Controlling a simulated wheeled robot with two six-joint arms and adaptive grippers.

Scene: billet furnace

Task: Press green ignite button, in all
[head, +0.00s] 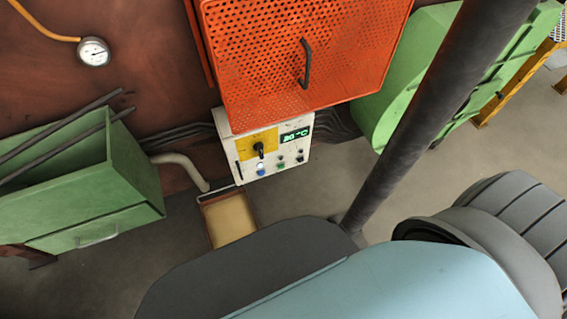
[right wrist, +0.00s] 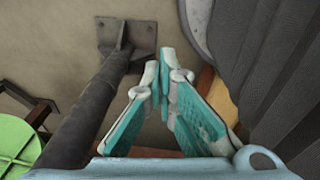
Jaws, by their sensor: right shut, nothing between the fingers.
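A white control box (head: 262,150) hangs below the orange perforated guard in the head view. It has a green-lit display (head: 295,135), a yellow plate with a black knob (head: 259,148), a pale blue button (head: 261,169) and small dark green-looking buttons (head: 281,160). Which one is the ignite button is too small to tell. My right gripper (right wrist: 165,62) is shut and empty in the right wrist view, pointing at the floor near a post's foot; the control box is not in that view. The head view does not show either gripper.
A dark post (head: 425,110) slants down to the floor at the right of the box; its foot plate (right wrist: 128,35) lies beside my right gripper. The orange guard (head: 305,60) overhangs the box. A green bin (head: 85,185) stands left, a shallow tray (head: 230,218) below.

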